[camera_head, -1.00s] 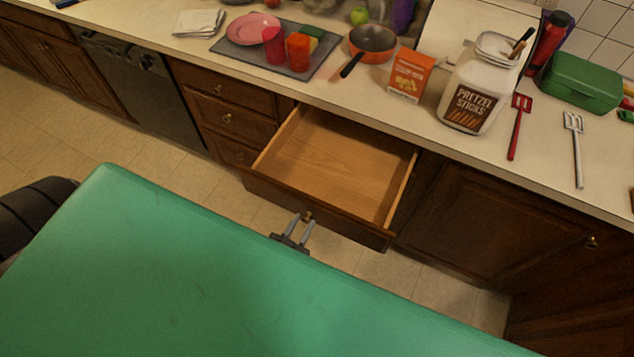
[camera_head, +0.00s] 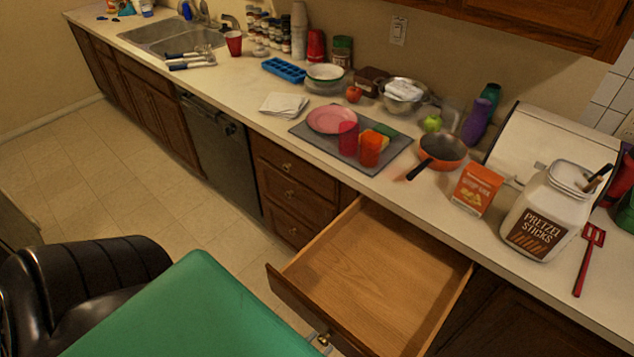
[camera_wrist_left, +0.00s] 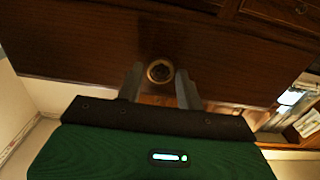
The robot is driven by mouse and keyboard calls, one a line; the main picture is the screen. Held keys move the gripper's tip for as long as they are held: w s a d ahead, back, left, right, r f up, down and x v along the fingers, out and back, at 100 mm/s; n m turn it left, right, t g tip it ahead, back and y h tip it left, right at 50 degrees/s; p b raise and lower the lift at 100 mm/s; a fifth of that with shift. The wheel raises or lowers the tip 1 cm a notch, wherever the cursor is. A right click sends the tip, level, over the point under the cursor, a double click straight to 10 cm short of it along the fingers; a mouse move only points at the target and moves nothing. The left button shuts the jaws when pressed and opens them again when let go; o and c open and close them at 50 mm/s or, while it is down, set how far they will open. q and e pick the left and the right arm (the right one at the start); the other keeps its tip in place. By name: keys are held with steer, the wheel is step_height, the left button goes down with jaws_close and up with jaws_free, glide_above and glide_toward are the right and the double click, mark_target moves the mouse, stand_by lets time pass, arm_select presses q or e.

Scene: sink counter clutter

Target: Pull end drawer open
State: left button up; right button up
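The end drawer (camera_head: 375,275) is pulled well out from under the counter. Its light wooden inside is empty in the head view. Its dark front carries a round brass knob (camera_head: 323,339), and the lower right of the front is cut off by the frame. In the left wrist view the knob (camera_wrist_left: 160,72) sits between the two spread fingers of my left gripper (camera_wrist_left: 159,84), with gaps visible on both sides. In the head view my left gripper is mostly hidden at the bottom edge. My right gripper is not in view.
The counter above holds a grey mat (camera_head: 305,128) with a pink plate (camera_head: 331,120) and red cups, an orange pan (camera_head: 442,147), a snack box (camera_head: 476,188) and a pretzel jar (camera_head: 543,222). Closed drawers (camera_head: 290,190) stand to the left. The floor (camera_head: 110,190) at left is clear.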

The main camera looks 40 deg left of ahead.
arm_select(q)
steer(key=shift+o, duration=1)
steer(key=shift+s, duration=0.2)
steer(key=s+b, duration=0.4)
steer(key=s, duration=0.9)
steer(key=shift+s+a, duration=0.2)
